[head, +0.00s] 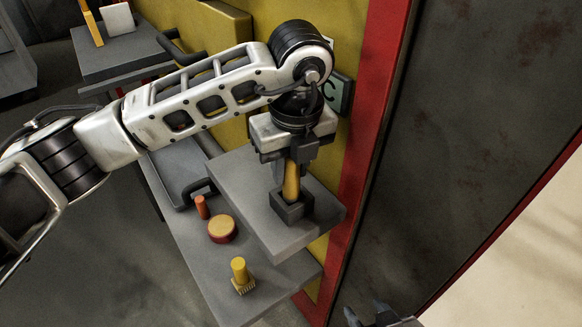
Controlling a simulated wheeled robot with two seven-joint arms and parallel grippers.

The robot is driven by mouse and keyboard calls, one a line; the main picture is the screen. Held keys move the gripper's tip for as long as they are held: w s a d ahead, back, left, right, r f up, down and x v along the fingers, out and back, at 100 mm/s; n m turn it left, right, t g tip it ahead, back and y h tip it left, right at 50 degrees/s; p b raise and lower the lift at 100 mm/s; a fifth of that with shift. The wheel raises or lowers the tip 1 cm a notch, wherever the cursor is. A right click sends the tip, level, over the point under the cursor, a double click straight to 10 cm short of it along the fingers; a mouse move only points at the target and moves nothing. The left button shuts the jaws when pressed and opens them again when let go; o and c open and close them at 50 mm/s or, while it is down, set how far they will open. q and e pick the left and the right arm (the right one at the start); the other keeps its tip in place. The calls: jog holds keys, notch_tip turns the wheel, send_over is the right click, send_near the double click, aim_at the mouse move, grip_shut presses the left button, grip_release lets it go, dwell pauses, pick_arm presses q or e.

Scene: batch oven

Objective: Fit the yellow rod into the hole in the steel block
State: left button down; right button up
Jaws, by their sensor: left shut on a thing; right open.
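My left gripper (289,160) points down over the upper grey shelf and is shut on the yellow rod (291,184). The rod stands about upright, and its lower end meets the top of the dark steel block (292,208). I cannot tell how deep the rod sits in the block's hole, as the rod covers the hole. The block rests near the right end of the shelf. My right gripper (372,314) is open and empty at the bottom edge, partly out of the picture, apart from the block.
The upper grey shelf (250,205) is otherwise clear. A lower shelf (200,250) carries an orange cylinder (201,207), a round yellow-and-red disc (222,230) and a yellow-handled brush (240,273). A red post (376,110) and a dark panel (470,120) stand close on the right.

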pick_arm(q)
jog(key=c, duration=1.1)
grip_release()
jog(key=shift+s+d+r, duration=0.1)
jog(key=shift+s+r, duration=0.05)
jog(key=shift+s, duration=0.05)
jog(key=shift+c, duration=0.2)
